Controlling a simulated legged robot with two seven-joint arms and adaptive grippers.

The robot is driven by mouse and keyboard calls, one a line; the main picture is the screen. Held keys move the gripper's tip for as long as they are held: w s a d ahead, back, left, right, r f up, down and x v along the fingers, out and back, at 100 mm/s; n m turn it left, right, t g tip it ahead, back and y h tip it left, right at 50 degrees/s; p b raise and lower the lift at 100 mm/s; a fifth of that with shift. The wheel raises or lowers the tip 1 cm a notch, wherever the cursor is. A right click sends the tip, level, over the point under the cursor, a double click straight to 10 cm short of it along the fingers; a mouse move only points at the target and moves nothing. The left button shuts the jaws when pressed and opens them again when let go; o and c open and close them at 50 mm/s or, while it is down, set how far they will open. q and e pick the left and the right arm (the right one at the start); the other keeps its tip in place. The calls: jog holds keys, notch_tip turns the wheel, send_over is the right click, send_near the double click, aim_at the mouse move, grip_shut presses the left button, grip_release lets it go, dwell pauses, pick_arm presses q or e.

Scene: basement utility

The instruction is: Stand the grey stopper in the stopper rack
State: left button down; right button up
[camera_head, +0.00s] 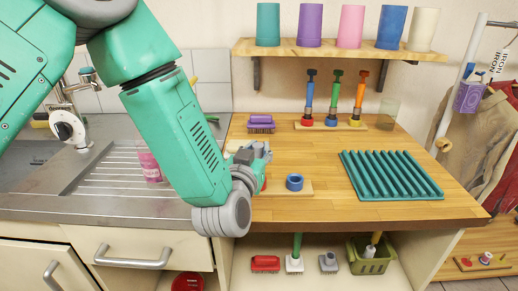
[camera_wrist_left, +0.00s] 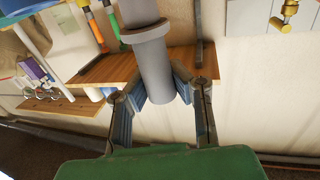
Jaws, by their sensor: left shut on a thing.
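My left gripper (camera_head: 256,153) is low over the front left of the wooden worktop, its forearm reaching down from the upper left. In the left wrist view its two fingers (camera_wrist_left: 162,92) are shut on the grey stopper (camera_wrist_left: 153,72), a grey cylinder with a wider collar. In the head view I cannot separate the stopper from the grey gripper parts. A small wooden board (camera_head: 302,189), which looks like the stopper rack, lies beside the gripper. It carries a blue ring-shaped piece (camera_head: 295,182); its left part is hidden by my arm. My right gripper is not in view.
A green ribbed rack (camera_head: 390,175) lies to the right. Cups (camera_head: 310,25) line the shelf (camera_head: 300,48). The steel sink drainer (camera_head: 105,178) with a pink cup (camera_head: 150,167) is left.

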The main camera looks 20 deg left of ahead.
pick_arm(q)
jog(key=shift+f, duration=0.15)
jog(key=shift+f+b, duration=0.8)
jog(key=shift+f, duration=0.25)
jog(key=shift+r+p, duration=1.05)
jog(key=shift+r, duration=0.2)
jog(key=shift+w, duration=0.1)
jog(key=shift+f, duration=0.2)
jog(key=shift+f+b, duration=0.8)
jog(key=shift+f, duration=0.25)
jog(key=shift+r+p, duration=1.05)
jog(key=shift+r, duration=0.25)
